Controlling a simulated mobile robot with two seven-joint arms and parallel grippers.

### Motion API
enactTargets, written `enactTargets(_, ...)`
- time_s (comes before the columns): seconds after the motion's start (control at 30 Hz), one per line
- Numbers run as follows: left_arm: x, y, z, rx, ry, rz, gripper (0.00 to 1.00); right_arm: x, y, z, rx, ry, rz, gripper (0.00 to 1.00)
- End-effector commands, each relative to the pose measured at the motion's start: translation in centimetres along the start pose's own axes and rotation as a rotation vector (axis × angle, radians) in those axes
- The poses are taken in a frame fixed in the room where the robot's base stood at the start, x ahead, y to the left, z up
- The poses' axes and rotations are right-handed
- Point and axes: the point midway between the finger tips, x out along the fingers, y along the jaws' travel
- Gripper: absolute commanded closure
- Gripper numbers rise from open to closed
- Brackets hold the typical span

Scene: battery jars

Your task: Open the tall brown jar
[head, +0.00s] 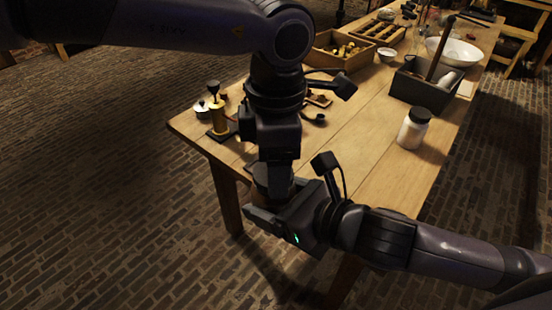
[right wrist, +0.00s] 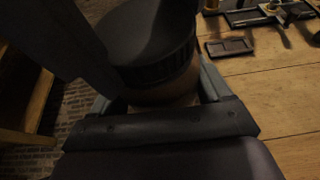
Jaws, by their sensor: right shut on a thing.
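The tall brown jar shows in the right wrist view as a brown body (right wrist: 168,96) under a wide black ribbed lid (right wrist: 160,68). My right gripper (head: 272,212) is shut on the jar's body and holds it off the near edge of the table. My left gripper (head: 274,166) points straight down from above, right over the jar's lid. The lid is on the body. The left fingertips are mostly hidden, so whether they grip the lid is unclear. Most of the jar is hidden by the grippers in the head view.
The wooden table (head: 350,150) has a white jar with a black lid (head: 413,128) on its right side. A dark box (head: 420,92), white bowl (head: 455,51) and wooden trays (head: 338,52) stand farther back. A brass tool (head: 217,117) stands at the left corner. The table's middle is clear.

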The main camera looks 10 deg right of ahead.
Motion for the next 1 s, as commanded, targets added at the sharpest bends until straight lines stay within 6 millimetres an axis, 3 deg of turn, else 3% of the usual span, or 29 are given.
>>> enactTargets(0.23, -0.08, 0.21, -0.06, -0.021, -0.001, 0.005, 0.74, -0.07, 0.16, 0.13, -0.001, -0.004, 0.005, 1.0)
enactTargets(0.5, -0.12, 0.4, -0.13, -0.265, -0.002, 0.006, 0.74, -0.08, 0.22, 0.13, -0.002, -0.004, 0.006, 1.0)
enactTargets(1.0, -0.12, 0.36, -0.11, -0.264, -0.002, 0.006, 0.74, -0.08, 0.24, 0.11, -0.001, -0.004, 0.007, 1.0)
